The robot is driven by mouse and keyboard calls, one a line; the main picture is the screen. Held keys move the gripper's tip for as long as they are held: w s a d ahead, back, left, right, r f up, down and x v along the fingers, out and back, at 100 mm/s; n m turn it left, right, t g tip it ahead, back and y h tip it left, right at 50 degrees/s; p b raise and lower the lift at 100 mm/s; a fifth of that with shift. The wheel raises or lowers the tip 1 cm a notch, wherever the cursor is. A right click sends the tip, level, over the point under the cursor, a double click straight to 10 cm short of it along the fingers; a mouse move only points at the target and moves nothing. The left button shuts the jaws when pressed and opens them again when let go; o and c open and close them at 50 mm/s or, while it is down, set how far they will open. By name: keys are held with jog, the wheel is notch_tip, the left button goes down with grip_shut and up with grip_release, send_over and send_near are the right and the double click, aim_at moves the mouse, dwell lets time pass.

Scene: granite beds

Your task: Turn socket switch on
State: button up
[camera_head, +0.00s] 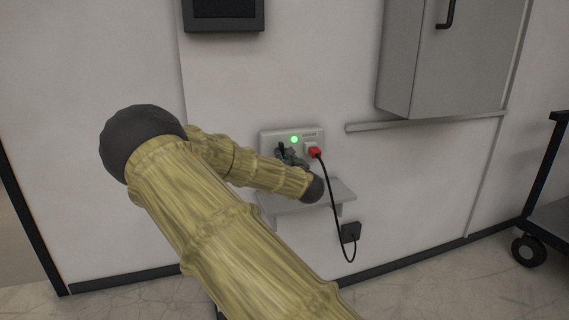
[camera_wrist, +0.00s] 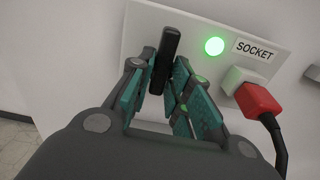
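The socket panel (camera_head: 271,136) is a light box on the wall, and it fills the upper right of the wrist view (camera_wrist: 140,20). A round green light (camera_wrist: 214,46) glows on it, left of the SOCKET label. The black switch handle (camera_wrist: 170,45) stands left of the light, slightly tilted, its top leaning right. My gripper (camera_wrist: 165,75) is at the panel, with its teal fingers close on either side of the handle. Whether the pads press on it cannot be told. In the head view my gripper (camera_head: 289,156) is small and partly hidden by my arm.
A red plug (camera_wrist: 257,101) sits in the white socket right of my gripper. Its black cable hangs to a dark box (camera_head: 350,232) below. A grey shelf (camera_head: 340,190) juts out under the panel. A grey cabinet (camera_head: 440,60) and a cart (camera_head: 550,215) stand right.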

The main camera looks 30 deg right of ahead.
jog(key=shift+o, duration=0.6)
jog(key=shift+r, duration=0.2)
jog(key=shift+b+v, duration=0.6)
jog(key=shift+v, duration=2.4)
